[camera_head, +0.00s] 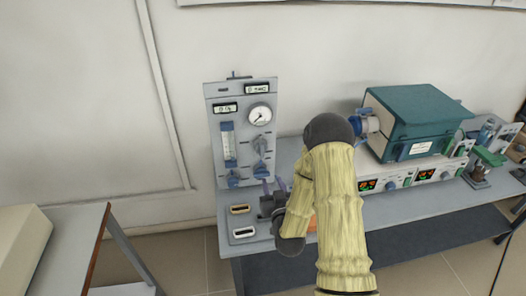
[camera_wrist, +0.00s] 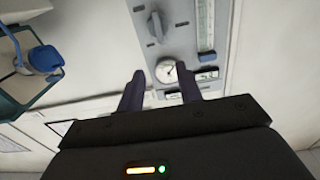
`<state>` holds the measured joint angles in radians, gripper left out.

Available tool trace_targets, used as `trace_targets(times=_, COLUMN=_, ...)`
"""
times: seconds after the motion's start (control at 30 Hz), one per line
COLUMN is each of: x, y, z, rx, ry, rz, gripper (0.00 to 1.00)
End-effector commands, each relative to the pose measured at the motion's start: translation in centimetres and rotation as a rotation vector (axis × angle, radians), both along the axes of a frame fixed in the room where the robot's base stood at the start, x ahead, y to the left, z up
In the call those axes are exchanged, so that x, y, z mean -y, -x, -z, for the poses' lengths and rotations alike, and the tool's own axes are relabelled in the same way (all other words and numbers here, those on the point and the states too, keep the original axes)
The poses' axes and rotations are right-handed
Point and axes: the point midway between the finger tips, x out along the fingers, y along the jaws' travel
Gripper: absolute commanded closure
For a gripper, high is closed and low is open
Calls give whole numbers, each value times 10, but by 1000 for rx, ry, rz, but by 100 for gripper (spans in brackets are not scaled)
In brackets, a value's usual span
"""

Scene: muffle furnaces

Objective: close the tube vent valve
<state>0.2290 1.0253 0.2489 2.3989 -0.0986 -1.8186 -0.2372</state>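A grey gas panel (camera_head: 217,152) stands against the wall, with a round gauge (camera_head: 260,114), a flow tube (camera_head: 228,140) and several knobs. A dark lever-like knob (camera_head: 261,146) sits below the gauge; the wrist view, turned upside down, shows this knob (camera_wrist: 155,28) above the gauge (camera_wrist: 167,72). No readable label tells me which one is the tube vent valve. My gripper (camera_head: 273,186) is in front of the panel's lower right. In the wrist view, my gripper (camera_wrist: 161,82) has its fingers apart with nothing between them; the gauge appears beyond the gap.
A teal tube furnace (camera_head: 415,115) with a blue tube end (camera_head: 365,123) stands right of my arm, above controllers with red and green displays (camera_head: 378,185). The grey bench (camera_head: 405,203) holds two small boxes (camera_head: 241,220) at its left. A gap separates it from another table (camera_head: 75,225).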

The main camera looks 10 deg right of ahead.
Motion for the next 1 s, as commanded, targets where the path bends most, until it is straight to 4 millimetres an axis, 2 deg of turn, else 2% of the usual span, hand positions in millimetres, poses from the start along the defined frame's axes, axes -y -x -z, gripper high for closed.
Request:
trace_targets(times=0.27, x=0, y=-24, z=-3, rx=2, ry=0, rz=1, gripper=65)
trace_targets(times=1.0, x=0, y=-133, z=-2, rx=0, ry=-1, rz=1, gripper=65)
